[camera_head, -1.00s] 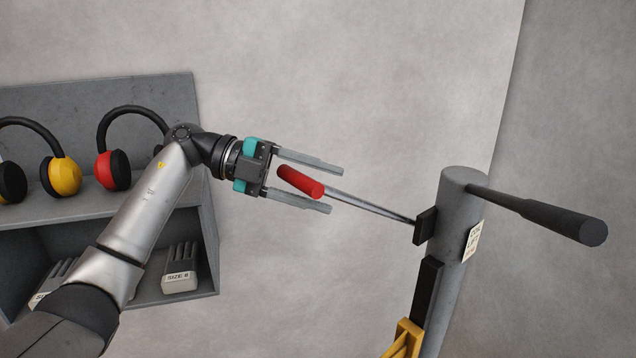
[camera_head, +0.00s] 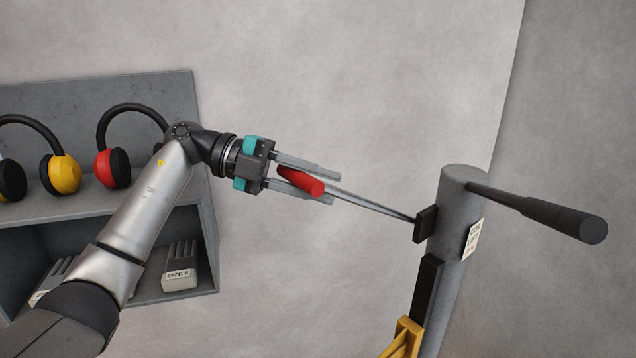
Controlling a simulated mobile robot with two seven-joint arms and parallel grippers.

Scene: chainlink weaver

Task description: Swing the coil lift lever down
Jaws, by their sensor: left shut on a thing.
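The coil lift lever is a thin metal rod (camera_head: 368,204) with a red grip (camera_head: 301,181) at its left end. Its right end meets a black block (camera_head: 425,224) on the side of a grey post (camera_head: 447,222). The lever slopes slightly down to the right. My left gripper (camera_head: 314,182) reaches in from the left and is shut on the red grip, one finger on its upper side and one on its lower side. My right gripper is not in view.
A thick dark bar (camera_head: 545,215) juts right from the post top, beside a small label (camera_head: 473,240). A yellow part (camera_head: 405,338) sits low on the post. A grey shelf (camera_head: 70,205) at left holds earmuffs (camera_head: 61,173) and labelled blocks (camera_head: 179,268). Open space surrounds the lever.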

